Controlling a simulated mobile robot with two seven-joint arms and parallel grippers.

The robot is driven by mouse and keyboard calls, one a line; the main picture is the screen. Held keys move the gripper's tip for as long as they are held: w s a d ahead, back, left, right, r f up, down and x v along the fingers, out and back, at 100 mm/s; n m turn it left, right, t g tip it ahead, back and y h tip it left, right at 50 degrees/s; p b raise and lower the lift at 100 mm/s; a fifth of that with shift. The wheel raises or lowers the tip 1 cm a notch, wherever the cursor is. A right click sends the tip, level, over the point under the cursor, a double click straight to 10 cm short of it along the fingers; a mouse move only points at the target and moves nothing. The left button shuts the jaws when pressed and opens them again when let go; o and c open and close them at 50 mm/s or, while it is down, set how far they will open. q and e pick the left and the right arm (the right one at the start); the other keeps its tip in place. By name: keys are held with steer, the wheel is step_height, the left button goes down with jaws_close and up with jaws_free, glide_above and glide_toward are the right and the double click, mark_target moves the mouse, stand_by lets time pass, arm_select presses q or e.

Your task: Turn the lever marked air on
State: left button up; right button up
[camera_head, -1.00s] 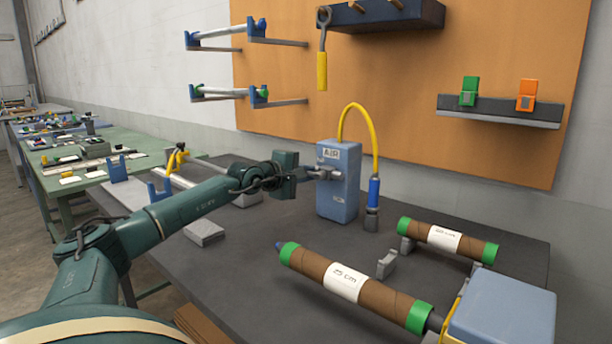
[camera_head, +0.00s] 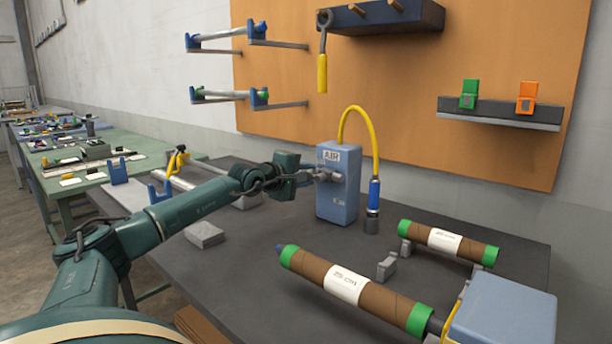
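The blue-grey box marked AIR (camera_head: 338,207) stands upright on the dark bench, with a yellow hose looping from its top to a blue-handled fitting. The lever is on the box's left-facing front, just under the label; it is small and mostly hidden by my gripper. My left gripper (camera_head: 322,176) reaches in from the left, its fingertips at the lever's place on the box. I cannot tell whether the fingers are open or shut on the lever. My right gripper is not in view.
A brown roll with green ends (camera_head: 379,298) lies in front of the box, and a shorter one (camera_head: 430,239) lies to the right. A blue-grey block (camera_head: 502,312) is at the front right. A grey block (camera_head: 204,234) lies under my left arm.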

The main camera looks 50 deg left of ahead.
arm_select(q)
steer(key=shift+s, duration=0.1)
steer(key=b+v, duration=0.5)
steer(key=v, duration=0.8)
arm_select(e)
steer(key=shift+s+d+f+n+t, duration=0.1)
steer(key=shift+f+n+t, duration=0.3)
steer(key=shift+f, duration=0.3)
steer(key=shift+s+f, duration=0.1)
